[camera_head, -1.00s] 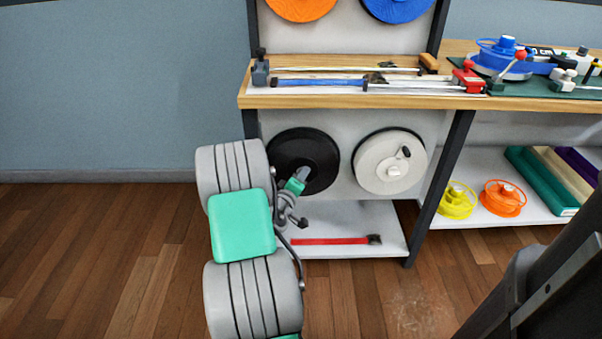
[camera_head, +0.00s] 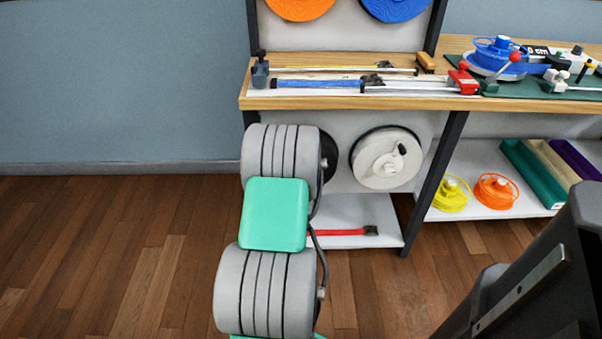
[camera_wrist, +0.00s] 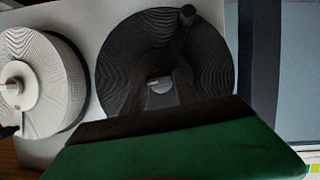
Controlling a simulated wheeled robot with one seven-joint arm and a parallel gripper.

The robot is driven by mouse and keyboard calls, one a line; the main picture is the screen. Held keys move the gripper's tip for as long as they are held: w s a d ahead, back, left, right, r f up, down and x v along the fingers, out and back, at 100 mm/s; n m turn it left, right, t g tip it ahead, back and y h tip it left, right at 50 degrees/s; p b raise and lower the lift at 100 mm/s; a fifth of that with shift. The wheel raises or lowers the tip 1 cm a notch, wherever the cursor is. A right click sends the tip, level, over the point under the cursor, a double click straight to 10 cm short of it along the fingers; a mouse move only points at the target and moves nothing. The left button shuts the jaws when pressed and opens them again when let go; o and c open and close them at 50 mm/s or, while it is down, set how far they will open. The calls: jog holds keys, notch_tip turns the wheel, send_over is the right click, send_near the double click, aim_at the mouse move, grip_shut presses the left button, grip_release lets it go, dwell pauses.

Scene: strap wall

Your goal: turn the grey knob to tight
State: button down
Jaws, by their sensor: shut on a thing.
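The black reel (camera_head: 329,158) hangs on the panel under the bench and is mostly hidden behind my arm in the head view. In the wrist view the black reel (camera_wrist: 120,60) faces me, with a small black crank handle (camera_wrist: 187,15) near its rim. The grey knob (camera_wrist: 158,85) sits at the reel's middle. My gripper's two dark fingers (camera_wrist: 163,80) reach to the reel's middle and are shut on the grey knob, one on each side. My gripper is hidden in the head view. I cannot read any tight mark.
A white reel (camera_head: 386,160) with a black handle hangs right beside the black one. Above is the wooden bench top (camera_head: 300,103) with straps and tools. A red bar (camera_head: 340,233) lies on the low shelf. Dark posts (camera_head: 436,180) flank the panel.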

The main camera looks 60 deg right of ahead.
jog(key=shift+s+m+t, duration=0.1)
jog(key=shift+m+t, duration=0.3)
jog(key=shift+m, duration=0.3)
jog(key=c, duration=1)
grip_release()
jog(key=shift+o, duration=0.2)
jog(key=p+v, duration=0.1)
jog(key=v, duration=0.6)
jog(key=shift+s+a+r, duration=0.25)
jog(key=shift+r, duration=0.05)
